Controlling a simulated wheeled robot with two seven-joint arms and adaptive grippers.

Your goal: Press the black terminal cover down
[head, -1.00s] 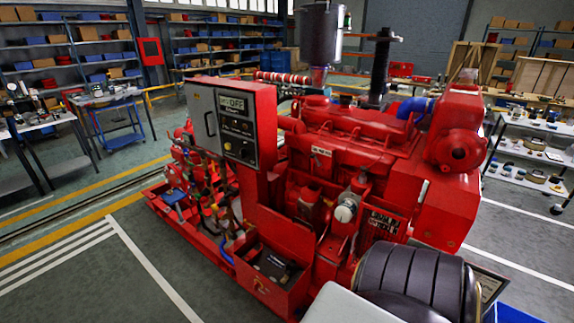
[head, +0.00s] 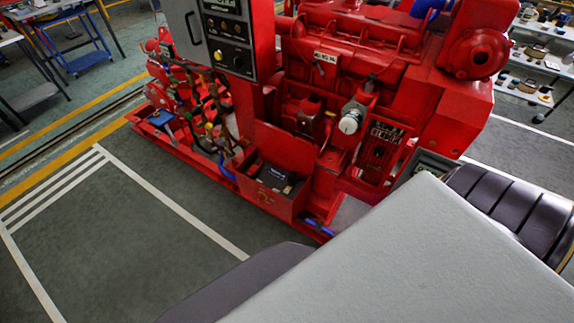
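The battery (head: 279,180) is a dark block inside an open red box (head: 268,203) at the lower front of the red diesel pumpset (head: 350,60). The box's red lid stands raised behind it. A black terminal cover cannot be made out separately on the battery at this size. Neither of my grippers shows in the head view.
A control panel (head: 230,35) stands above and left of the box. A blue-handled part (head: 318,228) lies low beside the box. Clear grey floor with white lines (head: 170,205) is at the left front. Shelves (head: 545,60) stand at the far right.

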